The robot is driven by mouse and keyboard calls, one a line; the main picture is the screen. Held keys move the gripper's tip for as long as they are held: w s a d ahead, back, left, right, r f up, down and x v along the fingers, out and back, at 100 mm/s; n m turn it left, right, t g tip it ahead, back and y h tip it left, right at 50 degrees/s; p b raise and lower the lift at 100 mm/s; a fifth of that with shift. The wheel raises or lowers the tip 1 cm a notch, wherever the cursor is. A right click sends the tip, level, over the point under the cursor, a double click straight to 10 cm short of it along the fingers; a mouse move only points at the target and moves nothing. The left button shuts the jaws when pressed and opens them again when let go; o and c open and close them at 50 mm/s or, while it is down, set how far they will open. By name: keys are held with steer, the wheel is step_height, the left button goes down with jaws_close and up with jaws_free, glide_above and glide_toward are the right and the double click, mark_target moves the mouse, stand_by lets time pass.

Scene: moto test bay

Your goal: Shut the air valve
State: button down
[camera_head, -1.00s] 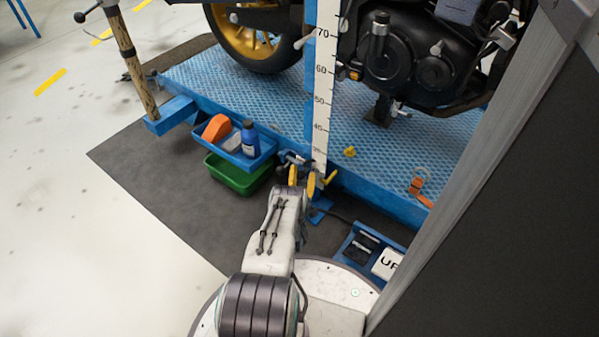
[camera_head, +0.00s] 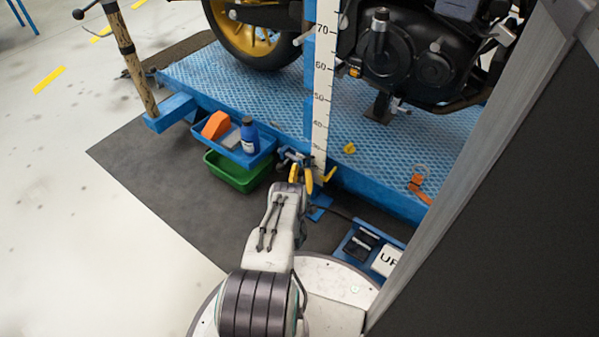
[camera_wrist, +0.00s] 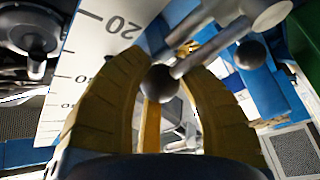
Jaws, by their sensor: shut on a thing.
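My gripper (camera_head: 302,178) has yellow fingers and is at the front edge of the blue lift, at the foot of the white ruler. In the wrist view, my gripper (camera_wrist: 163,80) is shut around a dark ball knob (camera_wrist: 160,82) on the end of a metal rod (camera_wrist: 208,50). I cannot tell for certain that this knob is the air valve's handle. A second dark ball (camera_wrist: 251,54) is to the right, outside the fingers. In the head view, a yellow lever (camera_head: 330,173) sits just right of the fingers. The valve body is too small to make out.
The blue lift platform (camera_head: 250,92) carries a motorcycle (camera_head: 400,60). A blue tray (camera_head: 236,154) and a green bin (camera_head: 236,178) are left of my gripper. The white ruler (camera_head: 322,90) stands close behind it. A grey-framed dark panel (camera_head: 510,220) blocks the right side.

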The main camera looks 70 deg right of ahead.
steer(key=shift+s+a+m+g+h, duration=0.15)
steer(key=shift+s+m+g+h, duration=0.15)
steer(key=shift+s+m+h, duration=0.35)
steer(key=c, duration=0.8)
jaws_free()
steer(key=shift+r, duration=5.05)
